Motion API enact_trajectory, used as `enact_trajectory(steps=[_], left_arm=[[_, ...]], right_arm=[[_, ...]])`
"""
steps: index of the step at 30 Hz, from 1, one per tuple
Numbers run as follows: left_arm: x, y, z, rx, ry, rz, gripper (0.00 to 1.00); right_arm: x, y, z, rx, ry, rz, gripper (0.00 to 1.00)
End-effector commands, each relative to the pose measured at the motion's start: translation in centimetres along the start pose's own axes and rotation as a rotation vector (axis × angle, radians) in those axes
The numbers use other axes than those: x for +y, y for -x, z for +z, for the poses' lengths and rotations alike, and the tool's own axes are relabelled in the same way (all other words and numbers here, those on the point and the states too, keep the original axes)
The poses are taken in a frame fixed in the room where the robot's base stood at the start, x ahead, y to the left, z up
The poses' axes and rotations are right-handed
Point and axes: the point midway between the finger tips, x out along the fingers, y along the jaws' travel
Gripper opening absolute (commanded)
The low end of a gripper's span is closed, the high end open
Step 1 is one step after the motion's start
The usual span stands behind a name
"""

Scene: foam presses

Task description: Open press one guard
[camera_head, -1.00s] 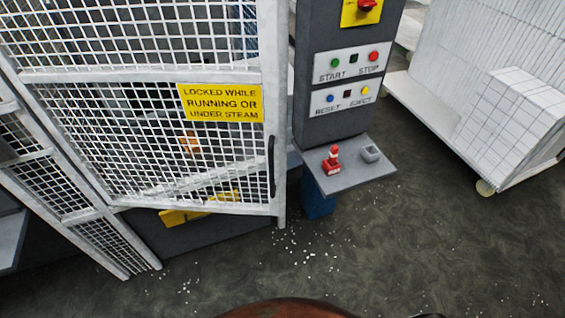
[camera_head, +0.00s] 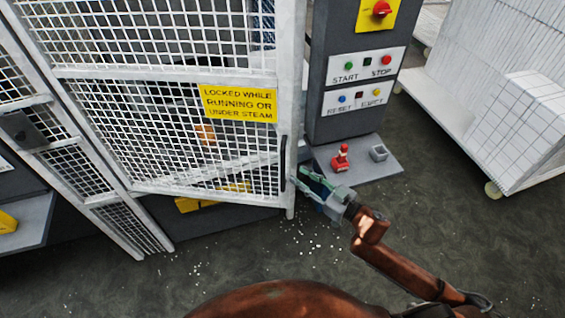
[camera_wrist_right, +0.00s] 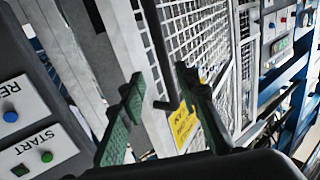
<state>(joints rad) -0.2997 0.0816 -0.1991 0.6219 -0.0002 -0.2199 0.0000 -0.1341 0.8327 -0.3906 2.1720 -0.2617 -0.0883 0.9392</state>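The press guard (camera_head: 165,188) is a white mesh door with a yellow "LOCKED WHILE RUNNING OR UNDER STEAM" sign (camera_head: 238,103). It looks shut against its right post. Its dark upright handle (camera_head: 283,163) is at the right edge. My right gripper (camera_head: 300,180) is open just right of the handle. In the right wrist view, the gripper's green fingers (camera_wrist_right: 160,80) are apart, with the dark handle (camera_wrist_right: 162,50) showing between them. I see no grip on it, and cannot tell how deep it lies between the fingers. My left gripper is not in view.
The control column (camera_head: 335,125) with start, stop, reset and eject buttons stands right of the guard. Its low shelf (camera_head: 375,166) holds a red stamp-like item (camera_head: 340,158) and a small grey cup (camera_head: 379,152), close to my right gripper. A cart of white blocks (camera_head: 460,110) stands right.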

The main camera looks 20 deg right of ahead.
Motion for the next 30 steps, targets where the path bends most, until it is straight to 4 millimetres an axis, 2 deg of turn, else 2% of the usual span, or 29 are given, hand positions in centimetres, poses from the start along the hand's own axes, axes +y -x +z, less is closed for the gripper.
enact_trajectory(steps=[2, 6, 12, 18, 28, 30], left_arm=[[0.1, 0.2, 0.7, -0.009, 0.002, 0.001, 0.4], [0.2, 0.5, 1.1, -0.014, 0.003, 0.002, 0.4], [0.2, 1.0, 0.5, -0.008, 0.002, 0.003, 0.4], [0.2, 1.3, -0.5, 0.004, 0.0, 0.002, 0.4], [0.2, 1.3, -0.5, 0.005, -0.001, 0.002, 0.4], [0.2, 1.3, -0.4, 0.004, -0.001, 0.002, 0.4]], right_arm=[[-0.6, -0.3, -0.8, 0.01, -0.002, -0.017, 0.3], [-0.7, -1.9, -1.1, 0.014, -0.001, -0.018, 0.3], [-0.8, -5.2, -1.1, 0.013, -0.001, -0.018, 0.3], [-0.7, -7.3, -1.0, 0.011, 0.0, -0.016, 0.3], [-0.8, -7.8, -0.8, 0.009, -0.001, -0.016, 0.3], [-0.8, -7.8, -0.8, 0.009, -0.001, -0.016, 0.26]])
